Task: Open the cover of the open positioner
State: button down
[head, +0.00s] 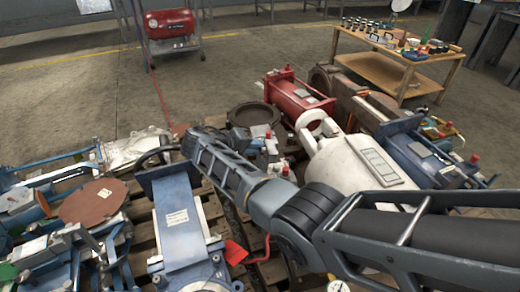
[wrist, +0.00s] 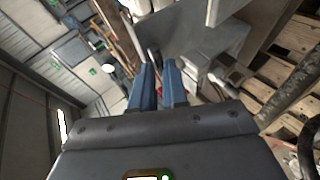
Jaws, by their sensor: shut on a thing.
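My gripper (wrist: 159,68) shows in the wrist view as two blue fingers with a narrow gap between them. It is shut on the edge of a flat grey panel (wrist: 185,35), which rises just beyond the fingertips. I cannot tell for sure that this panel is the positioner's cover. Paler grey box-like parts (wrist: 218,78) lie right of the fingers. In the head view my arm reaches left over the pallets, and its far end is beside a blue valve body (head: 178,225) with a white label. The fingertips and what they hold are not clear there.
A red cylinder (head: 300,97) and a white tank (head: 345,170) crowd the pallet right of my arm. Blue equipment and a brown disc (head: 93,201) fill the left. A wooden table (head: 395,72) and a red compressor (head: 170,25) stand behind. The floor between is open.

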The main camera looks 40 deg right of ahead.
jog(key=shift+s+a+f, duration=0.1)
jog(key=shift+a+f, duration=0.1)
jog(key=shift+f, duration=0.3)
jog(key=shift+a+f, duration=0.15)
jog(key=shift+f, duration=0.3)
jog(key=shift+b, duration=0.3)
jog(key=shift+d, duration=0.1)
jog(key=c, duration=1.2)
grip_release()
jog(key=shift+f, duration=0.1)
